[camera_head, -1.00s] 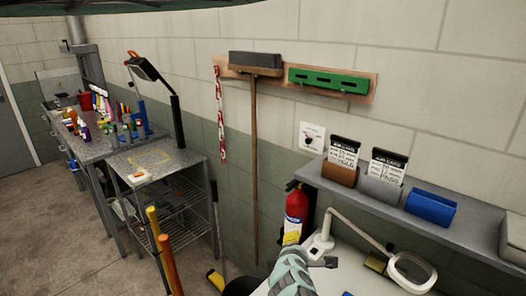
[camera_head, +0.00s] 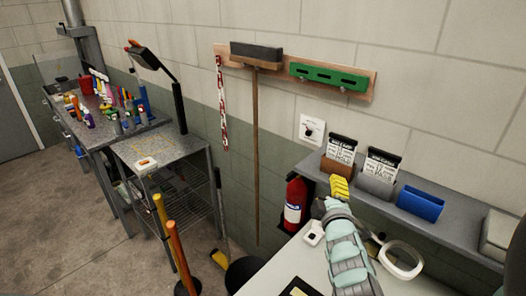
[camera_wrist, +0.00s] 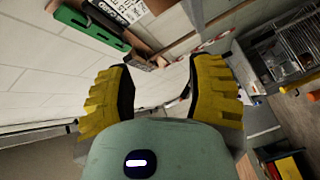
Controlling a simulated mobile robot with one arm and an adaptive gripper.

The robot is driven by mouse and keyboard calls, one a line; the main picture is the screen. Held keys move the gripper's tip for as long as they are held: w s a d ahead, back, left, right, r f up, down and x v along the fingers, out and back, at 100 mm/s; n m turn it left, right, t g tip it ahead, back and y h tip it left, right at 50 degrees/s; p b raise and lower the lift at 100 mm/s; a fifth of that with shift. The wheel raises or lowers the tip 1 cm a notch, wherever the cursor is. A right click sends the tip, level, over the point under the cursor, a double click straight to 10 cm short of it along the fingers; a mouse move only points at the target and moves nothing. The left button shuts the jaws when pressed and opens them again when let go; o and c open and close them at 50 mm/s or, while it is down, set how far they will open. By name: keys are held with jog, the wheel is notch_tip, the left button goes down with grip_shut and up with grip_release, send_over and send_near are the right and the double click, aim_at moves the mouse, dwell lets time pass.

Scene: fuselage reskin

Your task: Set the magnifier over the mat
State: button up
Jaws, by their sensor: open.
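The magnifier is a white lamp with a ring-shaped head (camera_head: 401,260) at the right of the white table in the head view. Its white base (camera_head: 314,233) stands at the table's back, left of my forearm. My arm hides most of the lamp's arm between them. A dark flat piece with a yellowish centre (camera_head: 298,288), perhaps the mat, shows at the bottom edge, cut off by the frame. My gripper (camera_head: 339,189) has yellow fingers and is raised in front of the shelf, above the magnifier. In the wrist view my gripper (camera_wrist: 160,68) is open with nothing between its fingers.
A shelf (camera_head: 465,228) with card holders and a blue bin (camera_head: 420,204) runs along the wall behind my gripper. A red fire extinguisher (camera_head: 295,203) hangs left of it. A wire-shelved metal cart (camera_head: 165,150) stands at left.

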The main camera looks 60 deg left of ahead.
jog(key=w+d+r+m+t+y+p, duration=0.1)
jog(key=w+d+r+m+t+p, duration=0.1)
jog(key=d+r, duration=0.2)
notch_tip(320, 180, up, 3)
jog(key=shift+w+r+m+y, duration=0.15)
jog(key=shift+w+m+y, duration=0.05)
jog(key=shift+m+y, duration=0.2)
jog(key=shift+c, duration=0.3)
